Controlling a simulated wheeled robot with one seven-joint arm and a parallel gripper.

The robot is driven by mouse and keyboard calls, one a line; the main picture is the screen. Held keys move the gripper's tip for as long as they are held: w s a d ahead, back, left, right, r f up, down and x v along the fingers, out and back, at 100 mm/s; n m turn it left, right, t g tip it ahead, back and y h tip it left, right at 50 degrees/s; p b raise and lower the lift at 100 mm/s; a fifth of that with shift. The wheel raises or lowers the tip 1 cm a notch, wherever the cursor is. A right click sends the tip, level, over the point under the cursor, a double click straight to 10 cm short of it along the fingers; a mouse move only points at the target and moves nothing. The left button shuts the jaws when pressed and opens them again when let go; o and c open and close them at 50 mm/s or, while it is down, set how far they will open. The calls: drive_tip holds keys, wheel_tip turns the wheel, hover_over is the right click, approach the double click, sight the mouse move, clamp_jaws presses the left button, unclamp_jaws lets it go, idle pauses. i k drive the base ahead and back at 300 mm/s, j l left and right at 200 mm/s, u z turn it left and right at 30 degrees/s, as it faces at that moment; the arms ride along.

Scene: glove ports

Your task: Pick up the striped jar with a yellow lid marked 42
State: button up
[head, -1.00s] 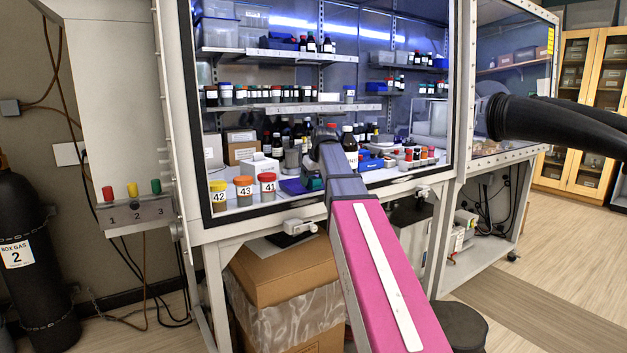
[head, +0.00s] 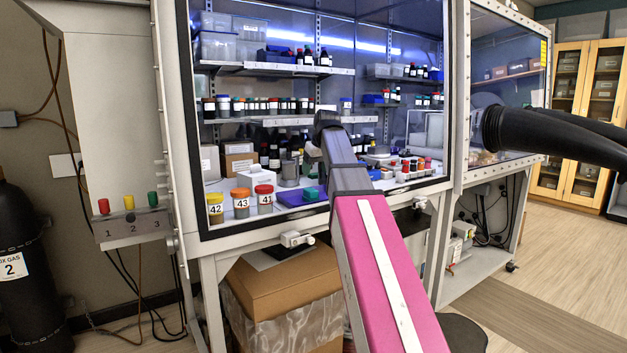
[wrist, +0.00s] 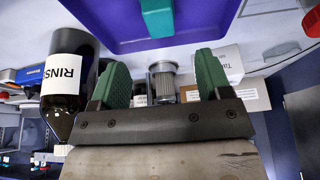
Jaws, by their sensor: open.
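The jar with a yellow lid marked 42 (head: 215,209) stands upright at the front left of the glove box floor in the head view. Its stripes are too small to make out. It does not show in the wrist view. My gripper (wrist: 163,68) is open and empty, with two green fingers apart in the wrist view. It is apart from the jar. In the head view my arm reaches into the box to the right of the jar, and the fingers are hidden behind it.
An orange-lidded jar 43 (head: 241,204) and a red-lidded jar 41 (head: 264,198) stand right of it. A purple tray (wrist: 100,30) holding a teal block (wrist: 157,18) is close to my gripper. A dark RINSE bottle (wrist: 68,85) is beside the fingers. The window frame edges the box.

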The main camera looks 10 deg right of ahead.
sight(214, 204)
drive_tip(key=j+u, duration=0.15)
drive_tip(key=u, duration=0.2)
drive_tip(key=k+j+u, duration=0.15)
drive_tip(key=u, duration=0.25)
